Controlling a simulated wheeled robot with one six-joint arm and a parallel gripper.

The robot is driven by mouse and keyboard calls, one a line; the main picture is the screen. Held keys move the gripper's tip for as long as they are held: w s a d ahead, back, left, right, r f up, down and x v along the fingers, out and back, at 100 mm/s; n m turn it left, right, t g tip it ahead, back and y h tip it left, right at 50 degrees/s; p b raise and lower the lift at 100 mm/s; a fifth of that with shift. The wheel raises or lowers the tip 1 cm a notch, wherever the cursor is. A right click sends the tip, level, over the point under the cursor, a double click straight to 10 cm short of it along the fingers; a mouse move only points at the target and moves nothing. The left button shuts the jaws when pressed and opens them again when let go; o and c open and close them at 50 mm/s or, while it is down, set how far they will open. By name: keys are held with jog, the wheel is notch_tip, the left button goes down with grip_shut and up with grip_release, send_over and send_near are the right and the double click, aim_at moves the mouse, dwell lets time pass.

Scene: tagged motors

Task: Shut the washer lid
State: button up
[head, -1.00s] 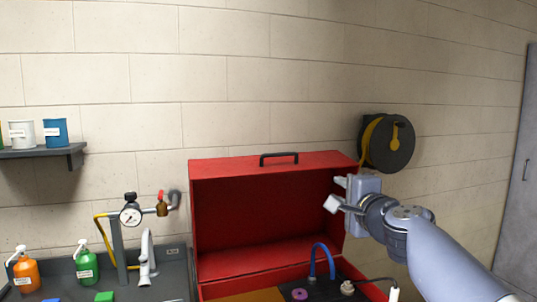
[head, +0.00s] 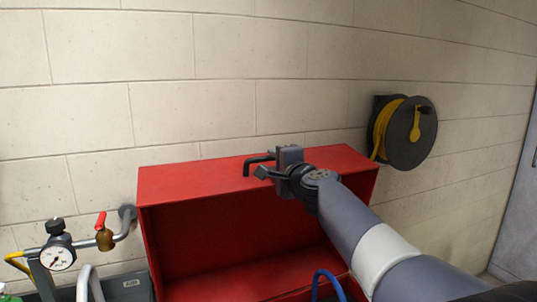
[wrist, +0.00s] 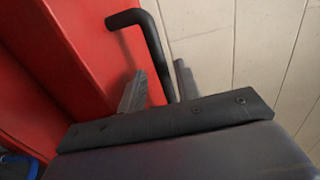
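The washer is a red box whose lid (head: 200,182) stands raised, its opening facing me. A black bar handle (head: 247,164) is on the lid's upper face. It also shows in the wrist view (wrist: 148,32). My gripper (head: 262,166) is at the right end of the handle. In the wrist view, my gripper's two fingers (wrist: 160,88) stand apart on either side of the handle bar, with a gap showing beside the near finger. My gripper and arm hide the handle's right end and part of the lid in the head view.
A hose reel (head: 408,133) with yellow hose is on the wall, right of the lid. A pressure gauge (head: 58,255) and a red-handled valve (head: 103,230) stand at left. A blue hose (head: 326,280) curves up at the washer's front. The wall is close behind the lid.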

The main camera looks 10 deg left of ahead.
aim_at(271, 159)
jog(key=shift+p+x, duration=0.55)
jog(key=shift+x, duration=1.25)
grip_shut()
